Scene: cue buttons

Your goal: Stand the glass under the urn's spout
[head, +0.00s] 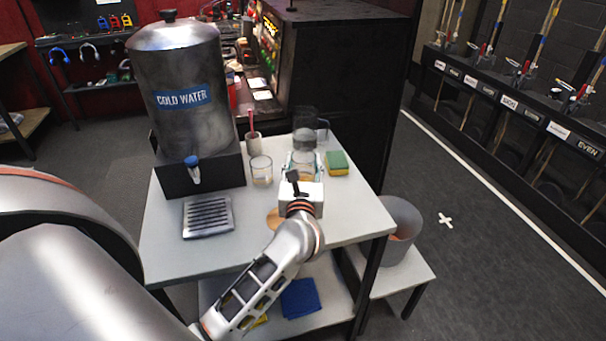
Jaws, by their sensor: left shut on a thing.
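The metal urn (188,115), labelled "COLD WATER", stands on a black base at the table's back left. Its spout with a blue tap (193,168) faces the front. A slotted metal drip tray (208,216) lies on the table in front of the spout. A clear glass (261,172) stands just right of the urn's base. My left gripper (303,168) is right of that glass, shut on another clear glass (303,158) that the gripper partly hides. I cannot tell whether the held glass touches the table. My right gripper is not in view.
A yellow-green sponge (337,163) lies right of my gripper. A dark see-through jug (305,124) and a cup with a red stick (253,142) stand behind. A round coaster (273,218) lies beside my wrist. The white tabletop (165,252) is clear at front left.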

